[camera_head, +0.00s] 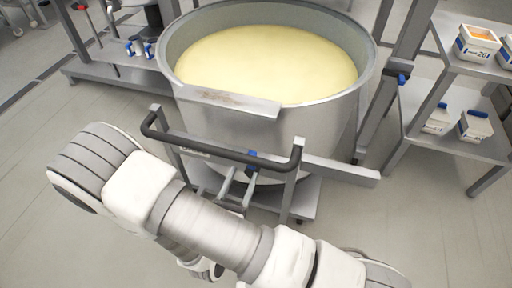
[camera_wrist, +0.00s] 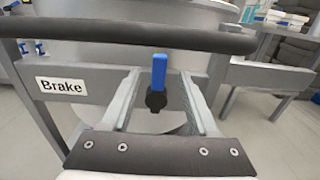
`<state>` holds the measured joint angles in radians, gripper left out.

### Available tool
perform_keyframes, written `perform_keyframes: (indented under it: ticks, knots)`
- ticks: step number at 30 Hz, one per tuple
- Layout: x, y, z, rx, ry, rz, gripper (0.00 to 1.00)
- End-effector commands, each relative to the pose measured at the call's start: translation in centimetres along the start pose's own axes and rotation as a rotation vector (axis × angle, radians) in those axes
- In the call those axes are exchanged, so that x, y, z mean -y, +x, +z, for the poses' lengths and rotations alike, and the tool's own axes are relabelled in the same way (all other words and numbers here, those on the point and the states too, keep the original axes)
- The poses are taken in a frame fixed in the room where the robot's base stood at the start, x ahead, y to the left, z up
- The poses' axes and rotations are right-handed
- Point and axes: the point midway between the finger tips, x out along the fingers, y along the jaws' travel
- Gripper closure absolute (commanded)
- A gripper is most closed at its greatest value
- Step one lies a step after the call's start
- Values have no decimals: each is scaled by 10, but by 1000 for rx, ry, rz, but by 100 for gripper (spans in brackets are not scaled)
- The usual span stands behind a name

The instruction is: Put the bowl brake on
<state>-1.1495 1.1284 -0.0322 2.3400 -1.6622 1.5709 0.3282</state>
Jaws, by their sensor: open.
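The large round steel bowl (camera_head: 262,137) holds a pale yellow mass and stands on a wheeled frame with a black push handle (camera_head: 225,150). My gripper (camera_wrist: 160,78) is open and empty. Its two fingers reach below the push handle, one on each side of the lever in the picture; contact is not visible. The gripper also shows in the head view (camera_head: 239,180).
The black push handle (camera_wrist: 140,34) crosses just above my fingers. A steel rack (camera_head: 483,65) with white tubs stands at the right. A metal platform (camera_head: 118,62) with blue clamps is at the back left. The floor in front is clear.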

Motion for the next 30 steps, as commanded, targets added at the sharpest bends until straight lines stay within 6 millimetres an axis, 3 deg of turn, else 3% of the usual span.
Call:
perform_keyframes:
  ticks: [9,15,21,29,30]
  knots:
    - [1,71,-1,2,1,-4,40]
    - [0,101,-1,1,1,-3,40]
    - [0,114,0,0,-1,-1,40]
    - [0,115,0,0,-1,0,40]
    - [0,115,0,0,-1,0,45]
